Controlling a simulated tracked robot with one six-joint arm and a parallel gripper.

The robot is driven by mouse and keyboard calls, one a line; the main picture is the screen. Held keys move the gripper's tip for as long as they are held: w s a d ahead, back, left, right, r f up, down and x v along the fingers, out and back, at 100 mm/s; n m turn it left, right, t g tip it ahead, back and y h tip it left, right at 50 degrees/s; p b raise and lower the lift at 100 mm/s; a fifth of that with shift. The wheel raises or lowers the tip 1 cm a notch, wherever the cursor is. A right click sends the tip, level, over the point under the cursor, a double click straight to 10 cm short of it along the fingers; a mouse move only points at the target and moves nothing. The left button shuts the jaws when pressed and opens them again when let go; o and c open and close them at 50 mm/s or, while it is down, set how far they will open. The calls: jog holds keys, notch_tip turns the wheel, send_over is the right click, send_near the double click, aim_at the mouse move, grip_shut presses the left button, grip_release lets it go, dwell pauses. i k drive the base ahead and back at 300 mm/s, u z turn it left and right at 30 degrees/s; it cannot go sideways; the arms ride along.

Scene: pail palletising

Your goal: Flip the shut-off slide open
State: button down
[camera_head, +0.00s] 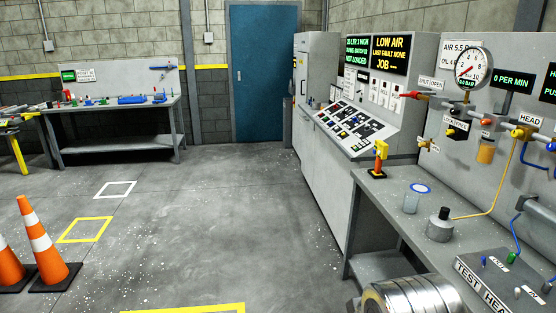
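A small sign reading SHUT and OPEN (431,83) is on the grey air panel at the right. Just below it, a red piece (411,95) sits at the left end of a short grey pipe, which runs right towards the gauge. This looks like the shut-off slide; the red piece is on the SHUT side, left of the OPEN word. It is too small to tell its exact setting. The round pressure gauge (473,68) stands to its right, with a green readout under the dial. My gripper is not in view.
A LOW AIR screen (390,55) hangs above the sloped control desk (357,144). Orange cones (45,245) stand at left. The middle floor is clear.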

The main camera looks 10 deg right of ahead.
aim_at(412, 95)
jog(key=z, duration=0.05)
jog(key=i, duration=3.8)
jog(key=z, duration=0.2)
